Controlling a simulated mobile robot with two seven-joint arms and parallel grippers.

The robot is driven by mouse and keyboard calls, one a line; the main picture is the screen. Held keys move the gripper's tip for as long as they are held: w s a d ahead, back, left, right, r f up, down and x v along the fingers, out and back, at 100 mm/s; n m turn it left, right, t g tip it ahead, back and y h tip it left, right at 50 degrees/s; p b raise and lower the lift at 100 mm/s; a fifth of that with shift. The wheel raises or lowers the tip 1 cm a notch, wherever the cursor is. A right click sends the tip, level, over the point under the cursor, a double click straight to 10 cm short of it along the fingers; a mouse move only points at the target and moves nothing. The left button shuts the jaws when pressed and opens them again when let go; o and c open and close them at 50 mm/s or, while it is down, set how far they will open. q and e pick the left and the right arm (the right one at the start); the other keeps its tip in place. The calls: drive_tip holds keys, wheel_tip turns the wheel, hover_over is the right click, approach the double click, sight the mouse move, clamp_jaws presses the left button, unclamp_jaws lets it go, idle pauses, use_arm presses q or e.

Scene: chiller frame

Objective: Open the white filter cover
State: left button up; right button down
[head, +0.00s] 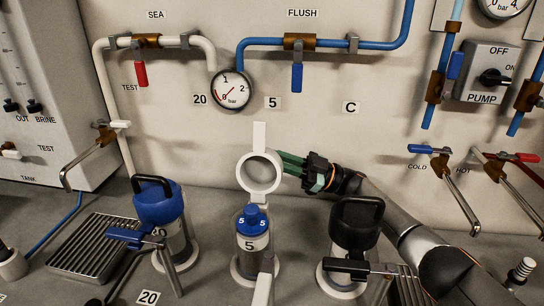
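The white filter cover (243,172) stands tipped up above the middle housing, its round rim facing me and a flat white tab (259,136) pointing up. Below it is the middle housing (252,262), with a blue-topped cartridge (252,221) marked 5 showing in its open top. A white lever (264,288) points toward me at the front. My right gripper (284,163) reaches in from the right, its green fingertips at the cover's right rim. I cannot tell whether they touch it or how far apart they are. My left gripper is not in view.
A housing with a blue cover (158,203) stands left and one with a black cover (355,226) right, each with a front lever. A drain grate (92,247) lies at the left. Pipes, valves and a gauge (230,90) line the back wall.

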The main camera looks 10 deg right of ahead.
drive_tip(key=shift+d, duration=0.1)
drive_tip(key=c, duration=0.9)
unclamp_jaws()
drive_tip(key=shift+o, duration=0.2)
drive_tip(key=b+v, duration=0.3)
drive_tip(key=v, duration=0.9)
drive_tip(key=shift+d, duration=0.2)
drive_tip(key=shift+s+f, duration=0.1)
drive_tip(key=shift+f, duration=0.05)
